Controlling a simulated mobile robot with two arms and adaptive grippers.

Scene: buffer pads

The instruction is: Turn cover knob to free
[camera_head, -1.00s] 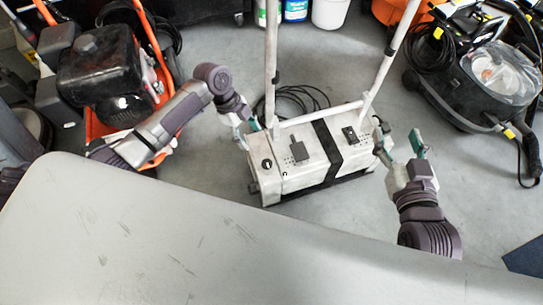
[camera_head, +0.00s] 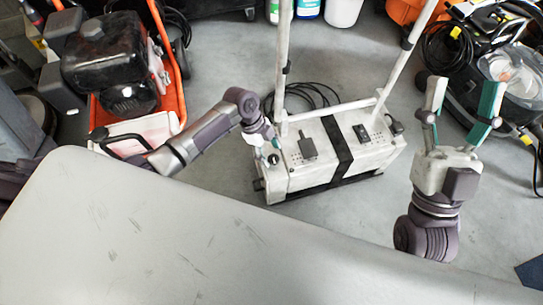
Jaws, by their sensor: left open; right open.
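The white floor machine (camera_head: 310,180) stands on the floor, with a black strap (camera_head: 336,145) across its top and two upright handle poles (camera_head: 282,65). A dark round knob (camera_head: 273,159) sits at the left end of its top. Beside it are a dark square plate (camera_head: 307,145) and a dark switch plate (camera_head: 361,133). My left gripper (camera_head: 272,143) is open just above and behind the knob; I cannot tell whether it touches. My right gripper (camera_head: 464,92) is open and empty, raised to the right of the machine, its fingers spread and pointing away from me.
A pale grey surface (camera_head: 180,230) fills the foreground. A black engine machine with an orange frame (camera_head: 168,60) stands at left. A vacuum cleaner (camera_head: 515,75) is at the right, beyond my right gripper. Black cable (camera_head: 312,97) lies behind the white machine.

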